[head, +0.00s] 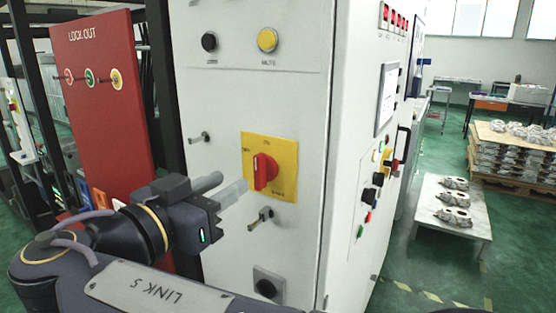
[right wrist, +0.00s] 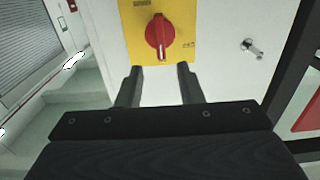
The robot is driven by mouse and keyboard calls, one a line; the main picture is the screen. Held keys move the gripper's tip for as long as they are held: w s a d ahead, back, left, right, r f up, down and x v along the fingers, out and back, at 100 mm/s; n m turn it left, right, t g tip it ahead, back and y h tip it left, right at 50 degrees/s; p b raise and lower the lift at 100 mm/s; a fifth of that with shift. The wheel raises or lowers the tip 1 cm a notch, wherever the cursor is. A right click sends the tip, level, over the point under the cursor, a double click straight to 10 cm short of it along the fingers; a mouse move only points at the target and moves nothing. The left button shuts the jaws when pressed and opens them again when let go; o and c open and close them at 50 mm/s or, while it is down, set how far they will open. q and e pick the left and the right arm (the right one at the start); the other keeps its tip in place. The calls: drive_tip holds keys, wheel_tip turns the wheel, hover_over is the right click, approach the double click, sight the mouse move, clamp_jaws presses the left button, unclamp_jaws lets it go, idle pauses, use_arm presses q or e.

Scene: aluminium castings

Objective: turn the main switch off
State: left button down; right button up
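The main switch is a red rotary knob (head: 264,171) on a yellow plate (head: 288,158) on the front of the white cabinet. Its handle stands upright in the head view. In the right wrist view the knob (right wrist: 159,35) shows a white mark at its lower end, and the plate (right wrist: 186,48) surrounds it. My right gripper (head: 225,188) is left of the knob in the head view. In the right wrist view its two fingers (right wrist: 160,82) are apart and empty, short of the knob and not touching it. My left gripper is not in view.
A yellow button (head: 267,40) and a black button (head: 209,42) sit above. Small metal levers (head: 262,217) stick out near the plate. A red lockout board (head: 105,95) stands left. A low table (head: 452,234) with castings is at right.

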sight(256, 166)
drive_tip(key=p+x, duration=0.2)
drive_tip(key=x, duration=0.5)
drive_tip(key=shift+w+d, duration=0.15)
drive_tip(key=shift+w, duration=0.05)
clamp_jaws()
